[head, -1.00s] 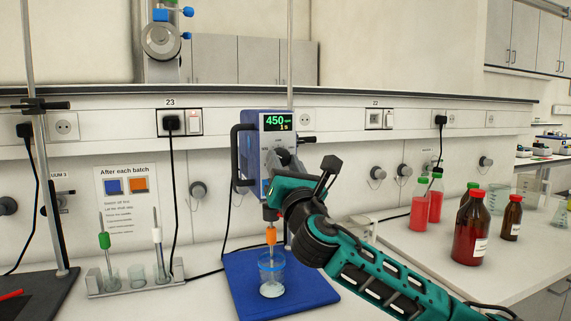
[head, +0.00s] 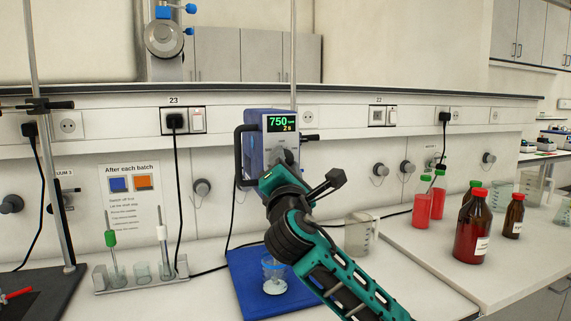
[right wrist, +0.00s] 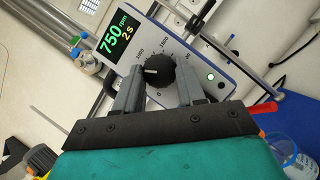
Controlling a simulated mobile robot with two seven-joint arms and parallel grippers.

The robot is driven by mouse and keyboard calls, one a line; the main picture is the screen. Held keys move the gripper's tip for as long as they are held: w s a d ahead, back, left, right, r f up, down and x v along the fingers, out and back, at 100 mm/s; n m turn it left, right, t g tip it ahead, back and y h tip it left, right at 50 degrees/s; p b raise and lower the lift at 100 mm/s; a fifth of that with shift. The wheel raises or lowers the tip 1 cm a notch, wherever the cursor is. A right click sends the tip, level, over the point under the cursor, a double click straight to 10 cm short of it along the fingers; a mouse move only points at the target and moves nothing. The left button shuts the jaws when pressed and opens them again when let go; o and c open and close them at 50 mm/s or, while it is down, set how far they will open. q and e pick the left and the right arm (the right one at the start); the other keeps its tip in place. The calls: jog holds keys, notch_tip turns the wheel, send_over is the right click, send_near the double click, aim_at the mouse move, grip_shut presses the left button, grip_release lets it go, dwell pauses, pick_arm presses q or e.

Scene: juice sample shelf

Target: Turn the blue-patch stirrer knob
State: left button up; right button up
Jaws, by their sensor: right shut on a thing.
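The stirrer (head: 258,125) is a blue box with a pale front, standing over a blue base plate (head: 245,285). Its display (head: 281,124) reads 750 and 2 s in green and yellow. In the right wrist view the black knob (right wrist: 158,72) with a white mark sits on a numbered dial. My right gripper (right wrist: 160,88) is shut on the knob, a grey finger on either side. In the head view my right gripper (head: 287,162) hides most of the knob. A glass beaker (head: 273,274) stands on the base plate. My left gripper is not in view.
A rack (head: 140,276) with a green-topped and a white-topped rod stands left. Red bottles (head: 472,228) and a brown bottle (head: 513,216) stand on the right bench. An empty jug (head: 357,238) is behind my arm. A sign (head: 133,200) shows blue and orange patches.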

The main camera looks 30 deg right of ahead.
dwell(0.3)
jog(key=o, duration=1.1)
jog(key=shift+c, duration=0.2)
jog(key=b+v, duration=0.1)
jog(key=v, duration=1.2)
jog(key=shift+b, duration=0.4)
